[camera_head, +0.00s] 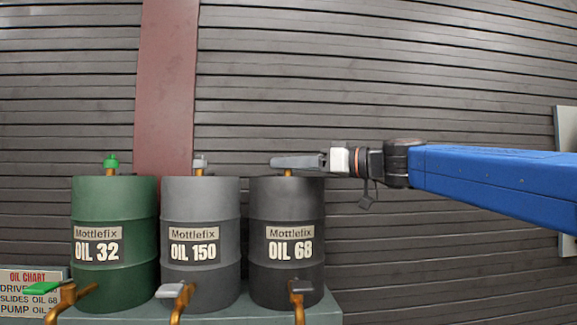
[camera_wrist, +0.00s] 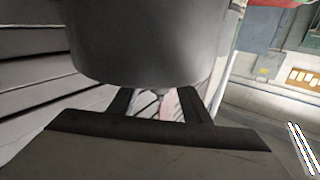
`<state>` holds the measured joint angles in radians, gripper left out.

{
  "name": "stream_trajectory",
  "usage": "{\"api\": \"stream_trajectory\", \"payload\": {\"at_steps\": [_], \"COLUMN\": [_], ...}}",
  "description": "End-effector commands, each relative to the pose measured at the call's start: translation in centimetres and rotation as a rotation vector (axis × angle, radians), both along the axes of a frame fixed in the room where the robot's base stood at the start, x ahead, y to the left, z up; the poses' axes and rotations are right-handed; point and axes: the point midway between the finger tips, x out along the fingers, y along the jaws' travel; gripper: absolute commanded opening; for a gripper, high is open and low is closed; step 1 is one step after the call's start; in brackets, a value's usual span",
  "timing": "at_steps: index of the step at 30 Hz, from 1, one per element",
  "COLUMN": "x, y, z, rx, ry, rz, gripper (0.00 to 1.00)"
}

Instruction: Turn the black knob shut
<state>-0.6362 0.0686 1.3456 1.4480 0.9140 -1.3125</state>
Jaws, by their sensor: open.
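The black drum marked OIL 68 (camera_head: 287,215) stands rightmost of three drums. A brass stem (camera_head: 289,173) rises from its top. My gripper (camera_head: 276,162) lies level just over that stem, reaching in from the right, and hides whatever knob sits there. In the wrist view my gripper (camera_wrist: 158,101) shows two dark fingers set apart, so it is open. A dark rounded body (camera_wrist: 150,45), seemingly the black drum, fills the top of that view and covers the fingertips. I cannot make out the black knob between the fingers or tell whether they touch it.
The green drum OIL 32 (camera_head: 113,220) carries a green knob (camera_head: 111,161); the grey drum OIL 150 (camera_head: 200,220) carries a grey knob (camera_head: 199,162). Brass taps with levers stand in front, including a dark-handled one (camera_head: 300,287). An oil chart (camera_head: 28,290) is at lower left. A slatted wall stands behind.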

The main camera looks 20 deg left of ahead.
Motion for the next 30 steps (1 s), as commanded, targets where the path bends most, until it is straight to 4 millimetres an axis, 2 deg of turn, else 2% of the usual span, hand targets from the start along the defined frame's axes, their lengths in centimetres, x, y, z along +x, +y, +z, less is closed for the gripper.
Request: {"api": "stream_trajectory", "payload": {"at_steps": [21,30], "x": [-0.3,-0.5], "y": [-13.2,-16.4], "z": [0.1,0.0], "rx": [0.001,0.0], "ry": [-0.001,-0.001], "rz": [-0.004,-0.001], "gripper": [0.44,0.44]}}
